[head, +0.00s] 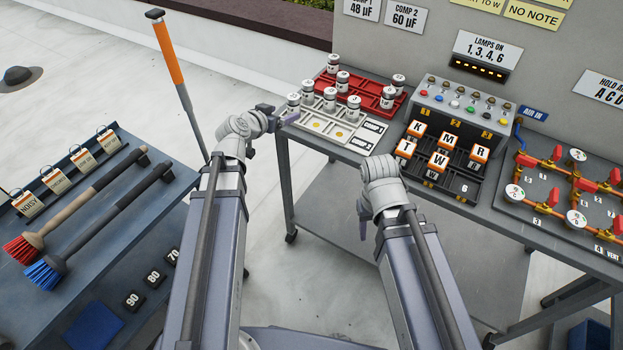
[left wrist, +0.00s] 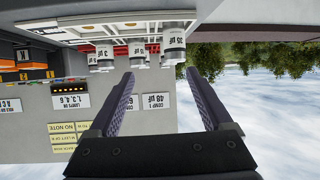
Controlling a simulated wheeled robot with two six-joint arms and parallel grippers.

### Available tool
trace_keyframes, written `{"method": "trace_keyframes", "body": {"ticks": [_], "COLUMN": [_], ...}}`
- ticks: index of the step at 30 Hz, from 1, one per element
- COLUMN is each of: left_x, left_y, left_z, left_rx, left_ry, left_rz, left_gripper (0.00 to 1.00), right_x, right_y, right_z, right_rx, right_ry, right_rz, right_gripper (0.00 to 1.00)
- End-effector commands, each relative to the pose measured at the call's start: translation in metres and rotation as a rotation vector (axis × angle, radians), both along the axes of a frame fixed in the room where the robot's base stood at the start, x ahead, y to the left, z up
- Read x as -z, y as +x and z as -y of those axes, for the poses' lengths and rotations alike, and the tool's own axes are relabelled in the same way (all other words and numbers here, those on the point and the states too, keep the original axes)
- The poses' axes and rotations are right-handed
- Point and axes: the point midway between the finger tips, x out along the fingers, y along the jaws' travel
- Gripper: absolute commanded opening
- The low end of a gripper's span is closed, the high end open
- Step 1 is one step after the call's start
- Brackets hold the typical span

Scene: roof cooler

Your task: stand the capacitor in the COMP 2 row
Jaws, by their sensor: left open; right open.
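Silver-topped white capacitors stand on the cart. A red rack (head: 372,95) at the back holds several, including one at its right end (head: 398,84). The pale rack (head: 300,121) in front has rows labelled COMP 1 (head: 375,126) and COMP 2 (head: 360,143). One capacitor (head: 293,104) stands at the left end of the COMP 2 row, beside two bare yellow spots (head: 337,133). My left gripper (head: 285,117) is open beside that end; in the left wrist view its jaws (left wrist: 160,80) are empty, with capacitors (left wrist: 172,46) beyond.
Signs read COMP 1 48 µF (head: 361,8) and COMP 2 60 µF (head: 405,15). Right of the racks are a lamp box (head: 460,104), lettered orange-topped blocks (head: 437,160) and red-valved piping (head: 570,190). A left bench (head: 100,270) holds brushes. An orange-handled pole (head: 168,55) stands between.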

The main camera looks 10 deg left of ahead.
Motion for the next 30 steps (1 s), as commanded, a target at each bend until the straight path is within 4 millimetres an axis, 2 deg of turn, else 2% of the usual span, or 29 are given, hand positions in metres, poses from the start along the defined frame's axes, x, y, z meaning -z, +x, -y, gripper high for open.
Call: {"method": "trace_keyframes", "body": {"ticks": [1,2,3,5,6,9,13,15,18,22,30], "left_x": [0.010,0.019,0.032,0.056,0.071,0.101,0.121,0.125,0.125,0.124,0.124], "left_y": [-0.008,-0.015,-0.028,-0.055,-0.076,-0.130,-0.190,-0.213,-0.234,-0.245,-0.246], "left_z": [0.027,0.045,0.072,0.112,0.134,0.168,0.182,0.181,0.178,0.175,0.174], "left_rx": [0.052,0.088,0.138,0.207,0.240,0.265,0.206,0.155,0.089,0.043,0.037], "left_ry": [-0.002,-0.002,0.000,0.019,0.041,0.122,0.256,0.320,0.388,0.428,0.430], "left_rz": [-0.054,-0.102,-0.181,-0.327,-0.429,-0.672,-0.912,-0.996,-1.069,-1.106,-1.111], "left_gripper": [0.83,0.83,0.83,0.83,0.83,0.83,0.83,0.83,0.83,0.83,0.83], "right_x": [0.000,0.000,0.000,0.000,0.000,0.000,0.000,0.000,0.000,0.000,0.000], "right_y": [0.000,0.000,0.000,0.000,0.000,0.000,0.000,0.000,0.000,0.000,0.000], "right_z": [0.000,0.000,0.000,0.000,0.000,0.000,0.000,0.000,0.000,0.000,0.000], "right_rx": [0.000,0.000,0.000,0.000,0.000,0.000,0.000,0.000,0.000,0.000,0.000], "right_ry": [0.000,0.000,0.000,0.000,0.000,0.000,0.000,0.000,0.000,0.000,0.000], "right_rz": [0.000,0.000,0.000,0.000,0.000,0.000,0.000,0.000,0.000,0.000,0.000], "right_gripper": [0.50,0.50,0.50,0.50,0.50,0.50,0.50,0.50,0.50,0.50,0.50]}}
